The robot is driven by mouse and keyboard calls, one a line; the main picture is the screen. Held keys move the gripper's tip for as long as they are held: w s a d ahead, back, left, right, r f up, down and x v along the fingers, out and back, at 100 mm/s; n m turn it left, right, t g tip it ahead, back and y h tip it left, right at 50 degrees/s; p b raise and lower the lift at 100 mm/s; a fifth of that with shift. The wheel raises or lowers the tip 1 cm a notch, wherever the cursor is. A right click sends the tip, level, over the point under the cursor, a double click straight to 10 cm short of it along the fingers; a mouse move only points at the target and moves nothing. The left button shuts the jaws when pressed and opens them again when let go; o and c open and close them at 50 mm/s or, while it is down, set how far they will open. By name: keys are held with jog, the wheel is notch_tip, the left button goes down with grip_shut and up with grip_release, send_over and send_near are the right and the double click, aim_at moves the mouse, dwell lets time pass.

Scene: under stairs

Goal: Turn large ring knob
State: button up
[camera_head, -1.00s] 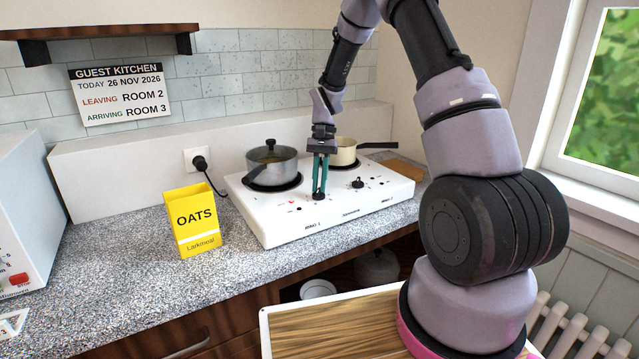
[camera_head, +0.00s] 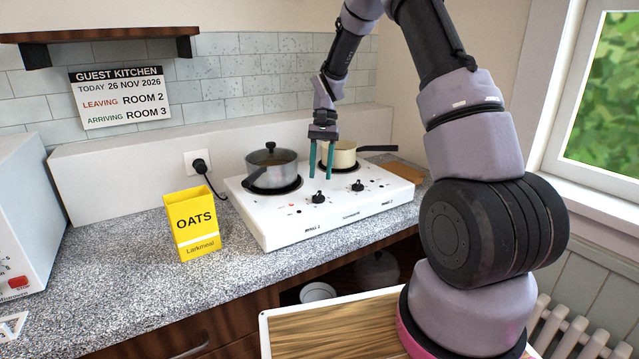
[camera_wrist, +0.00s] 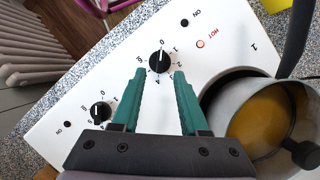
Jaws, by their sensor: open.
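The white hob (camera_head: 285,225) has two black knobs on its sloping front. The left knob (camera_head: 318,197) stands near the steel pot's side, and it also shows in the wrist view (camera_wrist: 160,62), just beyond my fingertips and between their lines. A pale pointer line crosses it roughly along the 0 direction; its exact setting is hard to read. The right knob (camera_head: 358,185) is also at the wrist view's left (camera_wrist: 101,112). My gripper (camera_head: 321,177) is open and empty, its teal fingers (camera_wrist: 159,76) pointing down, apart from the knob. Which knob serves the large ring is not readable.
A lidded steel pot (camera_head: 271,172) sits on the left ring, close beside my fingers. A cream pan (camera_head: 340,155) sits on the right ring. A yellow oats box (camera_head: 194,224) stands left of the hob. The granite counter (camera_head: 130,275) in front is mostly clear.

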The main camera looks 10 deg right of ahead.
jog(key=v, duration=0.6)
jog(key=shift+r, duration=0.2)
jog(key=s+d+r+t, duration=0.1)
jog(key=s+r+t, duration=0.1)
jog(key=s+r, duration=0.45)
jog(key=s+d+r+t, duration=0.1)
jog(key=s+r+t, duration=0.25)
jog(key=r, duration=0.55)
jog(key=s+d+r+t, duration=0.1)
jog(key=s+r+t, duration=0.1)
jog(key=s, duration=0.6)
jog(key=s+d+r+n+t, duration=0.1)
jog(key=s+r+t, duration=0.1)
jog(key=s, duration=0.7)
jog(key=shift+s+r+t, duration=0.15)
jog(key=shift+r+t, duration=0.1)
jog(key=shift+t, duration=0.6)
